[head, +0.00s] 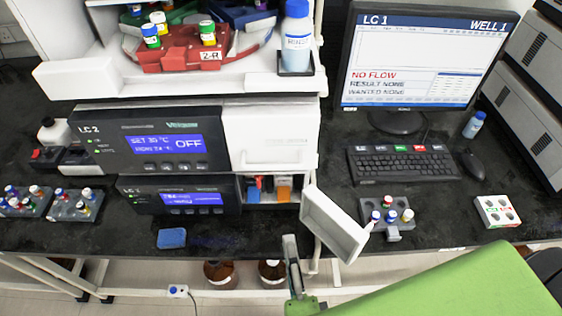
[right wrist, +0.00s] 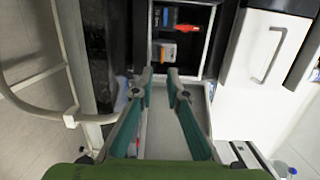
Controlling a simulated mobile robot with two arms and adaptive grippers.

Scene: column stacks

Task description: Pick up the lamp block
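An open bay (head: 271,203) in the lower LC unit holds small coloured parts. An orange-faced block (head: 284,189) sits at its right and a blue and red part (head: 255,188) at its left. Neither carries a readable label, so I cannot tell which is the lamp block. In the right wrist view the orange-faced grey block (right wrist: 167,51) lies ahead of the fingertips, with a red-orange lever (right wrist: 187,28) beyond it. My right gripper (right wrist: 160,74) is open and empty, its fingertips short of the block. It also shows in the head view (head: 291,244), below the bay. My left gripper is out of view.
The bay's white door (head: 334,226) hangs open just right of my right gripper. A vial rack (head: 393,232) stands right of the door. A blue sponge-like pad (head: 172,238) lies on the black bench left of the gripper. Brown bottles (head: 219,272) stand beneath the bench.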

